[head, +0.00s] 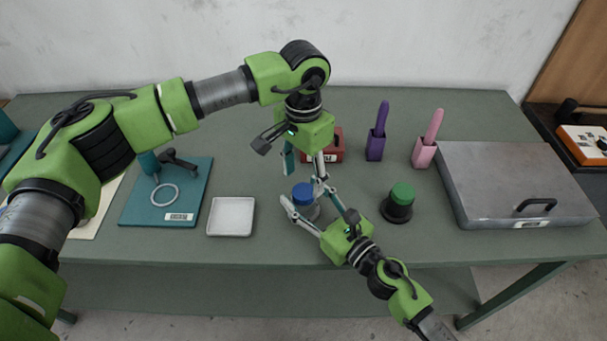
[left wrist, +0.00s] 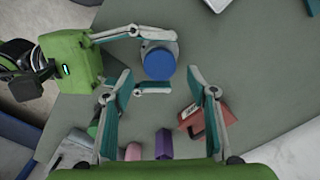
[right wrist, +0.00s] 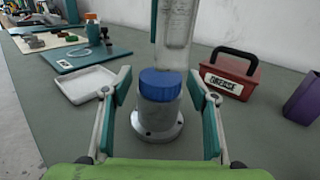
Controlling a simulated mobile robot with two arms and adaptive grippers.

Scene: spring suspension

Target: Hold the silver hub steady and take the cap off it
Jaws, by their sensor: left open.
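The silver hub (head: 303,211) stands upright on the table, with the blue cap (head: 303,191) on top. In the right wrist view the hub (right wrist: 158,118) and cap (right wrist: 160,84) sit between the fingers of my right gripper (right wrist: 158,115). These fingers are open, with a gap on each side of the hub. My left gripper (head: 304,172) points down above and behind the hub. In the left wrist view its fingers (left wrist: 161,85) are spread and empty, with the cap (left wrist: 159,63) beyond them. Part of the hub is hidden by my right gripper in the head view.
A red box (head: 333,146) stands behind the hub, beside purple (head: 375,147) and pink (head: 423,153) holders. A green-topped black piece (head: 398,210) stands right of the hub. A white tray (head: 231,216) and teal board (head: 140,208) lie left. A grey lidded case (head: 500,180) fills the right.

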